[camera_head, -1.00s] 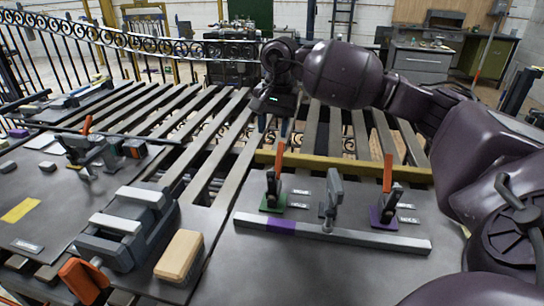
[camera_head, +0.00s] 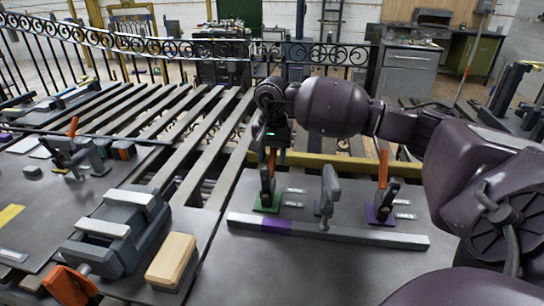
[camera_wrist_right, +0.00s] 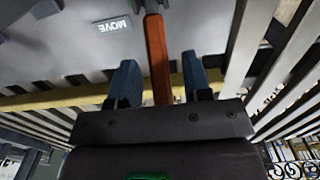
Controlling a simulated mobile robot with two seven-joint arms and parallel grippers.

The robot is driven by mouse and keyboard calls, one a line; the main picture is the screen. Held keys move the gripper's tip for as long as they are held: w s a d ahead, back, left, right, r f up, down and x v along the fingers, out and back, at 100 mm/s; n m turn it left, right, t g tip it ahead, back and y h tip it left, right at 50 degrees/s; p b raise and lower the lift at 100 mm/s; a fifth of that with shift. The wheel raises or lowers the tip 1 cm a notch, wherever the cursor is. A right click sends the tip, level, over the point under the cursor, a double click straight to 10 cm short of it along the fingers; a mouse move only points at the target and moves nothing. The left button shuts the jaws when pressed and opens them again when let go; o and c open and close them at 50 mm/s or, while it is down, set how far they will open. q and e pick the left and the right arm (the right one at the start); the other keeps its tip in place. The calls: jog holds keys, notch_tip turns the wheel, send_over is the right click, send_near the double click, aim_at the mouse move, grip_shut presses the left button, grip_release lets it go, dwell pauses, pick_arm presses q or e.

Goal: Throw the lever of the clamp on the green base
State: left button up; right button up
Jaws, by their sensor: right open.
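The clamp on the green base (camera_head: 267,186) stands on the plate behind the long grey bar, left of the grey upright clamp. Its orange lever (camera_wrist_right: 157,55) shows upright between my fingers in the right wrist view. In the head view my gripper hides most of that lever. My right gripper (camera_head: 274,155) reaches down over this clamp from above. In the right wrist view its blue fingers (camera_wrist_right: 158,82) are open, one on each side of the lever, with gaps showing. My left gripper is not in view.
A second orange-levered clamp stands on a purple base (camera_head: 381,214) to the right. The grey upright clamp (camera_head: 329,192) is between them. A grey bar with a purple section (camera_head: 276,227) lies in front. A vise (camera_head: 117,230) and wooden block (camera_head: 172,260) sit left.

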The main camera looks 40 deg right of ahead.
jog(key=shift+f, duration=0.2)
grip_shut()
